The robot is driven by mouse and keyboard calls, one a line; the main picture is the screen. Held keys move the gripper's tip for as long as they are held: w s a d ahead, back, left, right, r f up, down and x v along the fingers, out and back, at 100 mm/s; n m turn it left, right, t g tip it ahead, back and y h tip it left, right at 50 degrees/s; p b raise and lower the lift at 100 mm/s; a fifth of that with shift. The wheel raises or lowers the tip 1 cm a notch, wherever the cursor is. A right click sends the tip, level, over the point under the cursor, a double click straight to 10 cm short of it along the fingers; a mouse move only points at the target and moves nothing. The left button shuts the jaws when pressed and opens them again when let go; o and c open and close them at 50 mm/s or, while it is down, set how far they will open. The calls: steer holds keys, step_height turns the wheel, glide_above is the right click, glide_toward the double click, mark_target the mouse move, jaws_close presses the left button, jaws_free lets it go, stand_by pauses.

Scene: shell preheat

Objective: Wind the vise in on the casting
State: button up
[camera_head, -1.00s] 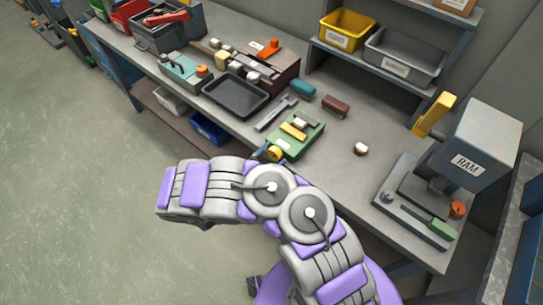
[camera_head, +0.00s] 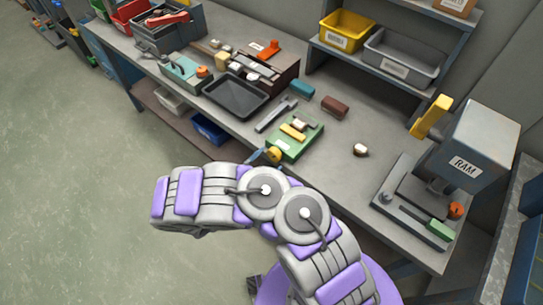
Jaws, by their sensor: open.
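A green fixture (camera_head: 286,146) that looks like the vise sits at the bench's front edge, in the middle of the view. A yellow bar (camera_head: 293,131) lies across it. A small pale and brown block (camera_head: 299,124), which looks like the casting, is at the fixture's far side; I cannot tell whether jaws touch it. A round yellow knob (camera_head: 273,154) is at the fixture's near end. My arm crosses the lower middle of the view, bent toward the left. My gripper is not visible; the arm's links seem to hide it.
A press marked RAM (camera_head: 470,155) stands at the right. A similar loose block (camera_head: 360,150) lies on the bench.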

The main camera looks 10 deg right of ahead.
steer(key=p+v, duration=0.3)
steer(key=v, duration=1.1)
steer(key=shift+a, duration=0.25)
steer(key=shift+s, duration=0.1)
